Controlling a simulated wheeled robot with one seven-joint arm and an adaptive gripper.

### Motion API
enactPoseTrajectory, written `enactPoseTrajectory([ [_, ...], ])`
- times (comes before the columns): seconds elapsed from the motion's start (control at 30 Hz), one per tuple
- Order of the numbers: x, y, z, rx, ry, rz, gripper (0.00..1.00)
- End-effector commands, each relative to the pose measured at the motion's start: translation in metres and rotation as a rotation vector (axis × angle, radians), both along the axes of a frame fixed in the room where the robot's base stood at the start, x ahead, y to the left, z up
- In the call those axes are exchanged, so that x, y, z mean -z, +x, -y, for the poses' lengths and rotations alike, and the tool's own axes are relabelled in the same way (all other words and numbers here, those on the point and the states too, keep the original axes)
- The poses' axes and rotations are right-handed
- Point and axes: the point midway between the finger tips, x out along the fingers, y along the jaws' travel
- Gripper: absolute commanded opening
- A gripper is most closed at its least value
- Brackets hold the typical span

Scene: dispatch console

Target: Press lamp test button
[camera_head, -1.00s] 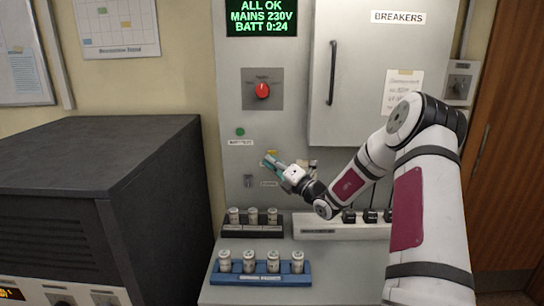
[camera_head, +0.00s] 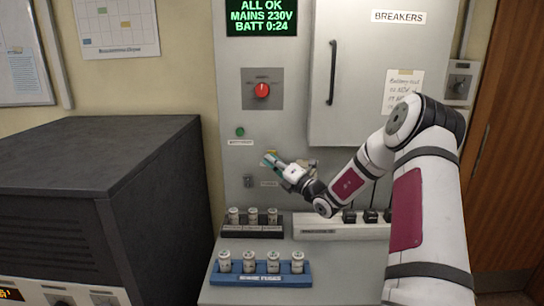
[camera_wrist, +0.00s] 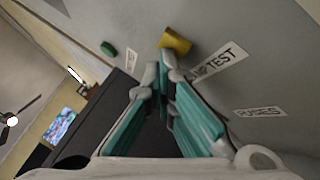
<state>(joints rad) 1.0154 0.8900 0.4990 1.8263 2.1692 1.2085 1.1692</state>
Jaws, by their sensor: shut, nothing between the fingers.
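The yellow lamp test button (camera_wrist: 175,40) sticks out of the grey panel beside a label reading "TEST" (camera_wrist: 218,62), whose first part is partly hidden by my fingers. In the head view, a bit of yellow (camera_head: 271,153) shows just above my fingertips. My gripper (camera_wrist: 160,66) is shut and empty, its teal fingers together. Its tips are right at the near end of the button; I cannot tell whether they touch it. In the head view, my gripper (camera_head: 269,160) is close in front of the panel.
A green button (camera_head: 240,132) sits up and left. A red rotary knob (camera_head: 262,90) is above. Below stand fuses in a black rack (camera_head: 252,232) and a blue rack (camera_head: 260,279). A dark cabinet (camera_head: 90,160) fills the left. A breaker door (camera_head: 365,75) is at right.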

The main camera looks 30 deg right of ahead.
Motion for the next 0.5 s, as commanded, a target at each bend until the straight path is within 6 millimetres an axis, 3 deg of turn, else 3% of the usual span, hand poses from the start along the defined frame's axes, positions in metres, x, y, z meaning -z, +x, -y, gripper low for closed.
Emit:
enactPoseTrajectory([
  [0.5, 0.0, -0.014, -0.009, 0.001, 0.0, 0.0, 0.0],
])
